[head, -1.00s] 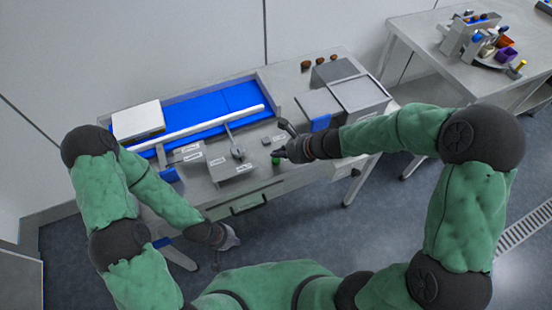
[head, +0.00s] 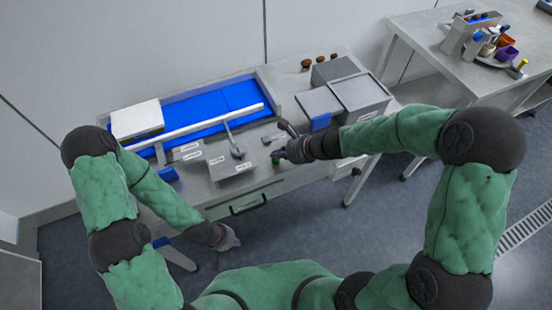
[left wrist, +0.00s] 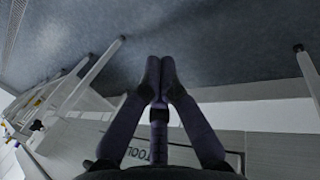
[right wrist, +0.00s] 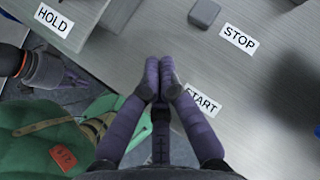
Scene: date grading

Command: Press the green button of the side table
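A small green button (head: 275,160) sits on the grey top of the conveyor table (head: 285,82), near its front edge. My right gripper (head: 278,155) is shut and empty, with its fingertips at the button and partly over it. I cannot tell whether they touch it. In the right wrist view the closed fingertips (right wrist: 159,78) point at the tabletop beside a START label (right wrist: 203,103); the green button is not visible there. My left gripper (head: 230,243) is shut and empty, low in front of the table; its closed fingers (left wrist: 159,75) show over the floor.
A STOP label (right wrist: 239,39) and a HOLD label (right wrist: 53,20) lie around the right gripper. A blue conveyor (head: 215,103) runs along the back. Grey bins (head: 358,93) stand to the right. Another table (head: 420,40) with tools and cups stands at the far right.

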